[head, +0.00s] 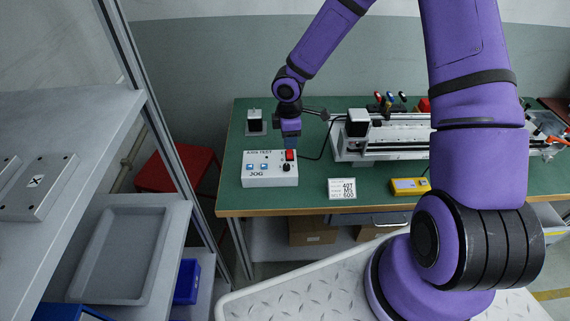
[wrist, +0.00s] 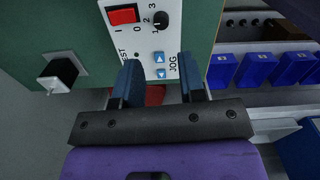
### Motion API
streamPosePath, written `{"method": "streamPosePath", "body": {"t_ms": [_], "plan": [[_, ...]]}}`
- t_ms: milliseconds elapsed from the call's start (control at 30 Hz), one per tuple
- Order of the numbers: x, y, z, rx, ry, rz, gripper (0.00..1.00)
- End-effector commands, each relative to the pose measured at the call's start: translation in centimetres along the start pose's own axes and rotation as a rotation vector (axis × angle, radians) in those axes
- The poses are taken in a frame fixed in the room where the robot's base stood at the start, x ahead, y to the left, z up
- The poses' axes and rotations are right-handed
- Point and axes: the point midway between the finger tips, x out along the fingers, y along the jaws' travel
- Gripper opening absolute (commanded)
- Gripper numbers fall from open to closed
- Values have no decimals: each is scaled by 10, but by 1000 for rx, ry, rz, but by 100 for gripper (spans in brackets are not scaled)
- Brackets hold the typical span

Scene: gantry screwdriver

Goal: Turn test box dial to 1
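The test box (head: 268,178) is a white box on the green bench, with "JOG" lettering on it. In the wrist view its white panel (wrist: 144,44) carries a black dial (wrist: 161,20) with numbers beside it. The dial also shows in the head view (head: 287,168), near the box's right end. I cannot tell where the dial points. My gripper (wrist: 160,64) is open and empty, its two blue fingers apart over the JOG end of the panel, with the dial beyond the fingertips. In the head view my gripper (head: 291,146) is above and behind the box.
A red rocker switch (wrist: 123,16) sits beside the dial, and blue arrow buttons (wrist: 159,65) sit near the fingers. A small black-topped block (head: 255,122) stands behind the box. A label card (head: 342,189) and yellow meter (head: 410,186) lie to the right, before the gantry (head: 385,150).

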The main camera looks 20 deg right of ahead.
Motion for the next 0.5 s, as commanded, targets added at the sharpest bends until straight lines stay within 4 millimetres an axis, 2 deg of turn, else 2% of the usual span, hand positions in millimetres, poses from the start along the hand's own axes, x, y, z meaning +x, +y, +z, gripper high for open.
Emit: {"method": "streamPosePath", "body": {"t_ms": [267,500], "plan": [[20,0,-8,-35,17,-2,37],[61,-1,-9,-35,16,-3,37]]}}
